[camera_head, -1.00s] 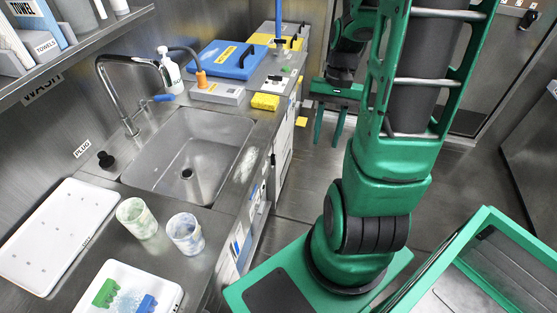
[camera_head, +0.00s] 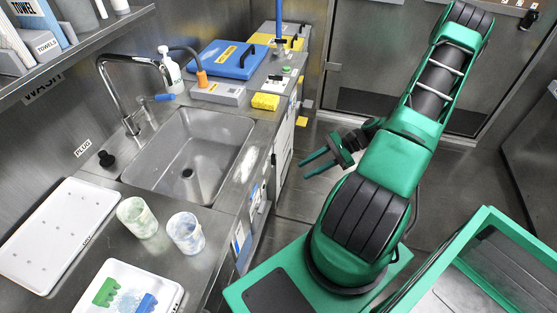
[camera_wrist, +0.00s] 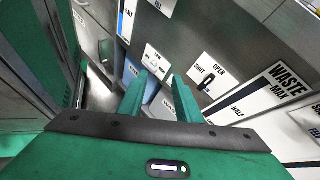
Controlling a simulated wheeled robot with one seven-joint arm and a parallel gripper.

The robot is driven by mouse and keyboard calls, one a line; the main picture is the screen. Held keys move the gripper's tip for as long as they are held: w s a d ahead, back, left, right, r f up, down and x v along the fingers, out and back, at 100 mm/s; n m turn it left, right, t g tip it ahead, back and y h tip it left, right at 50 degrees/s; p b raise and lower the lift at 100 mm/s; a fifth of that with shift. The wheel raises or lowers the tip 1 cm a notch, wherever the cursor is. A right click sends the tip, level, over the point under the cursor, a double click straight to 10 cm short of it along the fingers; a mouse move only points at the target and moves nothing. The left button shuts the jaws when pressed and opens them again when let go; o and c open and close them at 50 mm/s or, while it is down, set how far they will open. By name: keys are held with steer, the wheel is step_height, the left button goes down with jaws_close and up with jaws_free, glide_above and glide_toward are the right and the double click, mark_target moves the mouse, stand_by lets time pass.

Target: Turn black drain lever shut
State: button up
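In the wrist view, a small black lever (camera_wrist: 208,86) sits on a white plate (camera_wrist: 213,72) marked SHUT and OPEN, on the grey cabinet front. It lies ahead and to the right of my fingertips. Its exact setting is too small to tell. My gripper (camera_wrist: 158,82) is open, with its two green fingers apart and nothing between them. In the head view my gripper (camera_head: 316,163) is out beside the cabinet's side, apart from it, pointing left toward it. The lever cannot be made out clearly in the head view.
A WASTE gauge label (camera_wrist: 284,86) is right of the lever plate. Above the cabinet are a steel sink (camera_head: 190,160), two cups (camera_head: 137,218) and a white tray (camera_head: 125,290). A blue case (camera_head: 228,60) stands farther back. The floor between arm and cabinet is clear.

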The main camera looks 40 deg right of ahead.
step_height(320, 180, down, 4)
steer(key=w+d+m+t, duration=0.1)
steer(key=w+m+t, duration=0.2)
steer(key=m+t, duration=0.55)
steer(key=t, duration=0.1)
glide_toward(271, 159)
steer(key=x, duration=0.6)
steer(key=shift+w+r, duration=0.15)
steer(key=shift+w, duration=0.3)
steer(key=shift+d, duration=0.15)
